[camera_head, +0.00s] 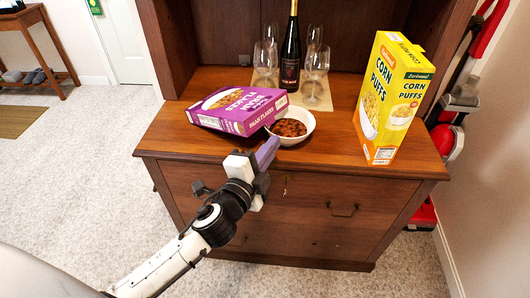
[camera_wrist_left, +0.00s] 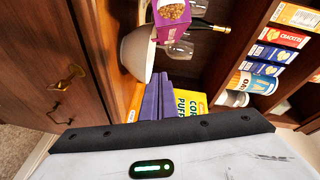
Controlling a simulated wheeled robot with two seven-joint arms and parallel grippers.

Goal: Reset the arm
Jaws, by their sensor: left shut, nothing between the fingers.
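My left gripper (camera_head: 266,153) is shut and empty, with purple fingers in front of the hutch's counter edge, just below the white bowl. Its fingers also show in the left wrist view (camera_wrist_left: 157,98). My right gripper is not in view. The white bowl (camera_head: 305,136) holds brown cereal and stands on the counter; it shows sideways in the left wrist view (camera_wrist_left: 136,52). A purple bran flakes box (camera_head: 238,122) lies tilted beside the bowl, its corner by the rim. A yellow corn puffs box (camera_head: 376,139) stands upright on the right.
The wooden hutch (camera_head: 163,138) has drawers below its counter. A dark bottle (camera_head: 290,60) and several wine glasses (camera_head: 316,62) stand behind the bowl. A red vacuum cleaner (camera_head: 447,141) stands on the right. Carpet (camera_head: 70,160) on the left is clear. Shelved boxes (camera_wrist_left: 284,37) show in the wrist view.

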